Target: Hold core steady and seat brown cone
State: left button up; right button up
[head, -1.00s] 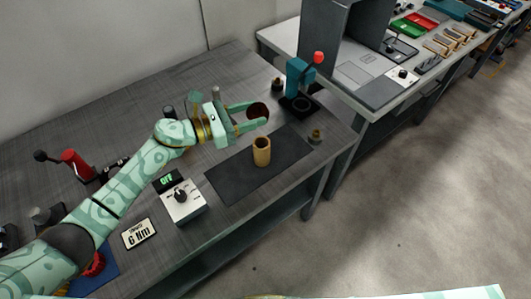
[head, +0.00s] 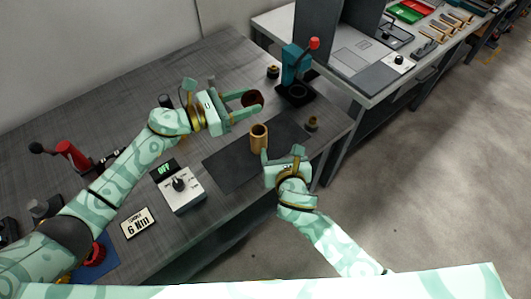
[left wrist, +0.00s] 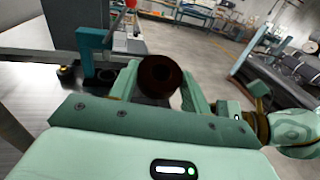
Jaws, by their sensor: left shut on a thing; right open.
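The tan tubular core (head: 259,140) stands upright on the dark mat (head: 228,165) in the head view, with its open top showing. My left gripper (head: 250,107) is shut on the dark brown cone (head: 252,98) and holds it behind the core, apart from it. In the left wrist view the cone (left wrist: 160,76) sits between the two fingers, its round end with a dark hole facing the camera. My right gripper (head: 281,153) is open at the front right of the core. One finger overlaps the core's lower edge; I cannot tell whether it touches.
A teal press (head: 293,62) with a red knob stands behind, to the right of the cone. A white control box (head: 181,190) stands left of the mat. The bench's front edge is close to my right arm.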

aim_at(257, 130)
pick_arm(q)
jog(key=shift+d, duration=0.1)
pick_arm(e)
jog(key=a+r+n+y, duration=0.1)
jog(key=a+r, duration=0.1)
jog(key=a, duration=0.2)
jog(key=x, duration=1)
jog(key=shift+w+a+f, duration=0.2)
jog(key=shift+a+f, duration=0.05)
jog(key=shift+c, duration=0.3)
jog(key=c, duration=1)
pick_arm(q)
jog(key=shift+w+d+r+m+g+y, duration=0.15)
jog(key=shift+w+r+m+g+y, duration=0.15)
jog(key=shift+r, duration=0.25)
jog(key=shift+w+d+r+m+g+y, duration=0.15)
jog(key=shift+r+g+y, duration=0.15)
jog(key=shift+r+g, duration=0.15)
jog(key=f, duration=0.1)
jog(key=f+y, duration=0.1)
jog(key=f, duration=0.1)
jog(key=shift+s+d+g+y, duration=0.2)
jog(key=shift+d+g+y, duration=0.1)
jog(key=shift+d, duration=0.1)
jog(key=shift+a+n+y, duration=0.15)
jog(key=shift+n+y, duration=0.3)
jog(key=shift+y, duration=0.05)
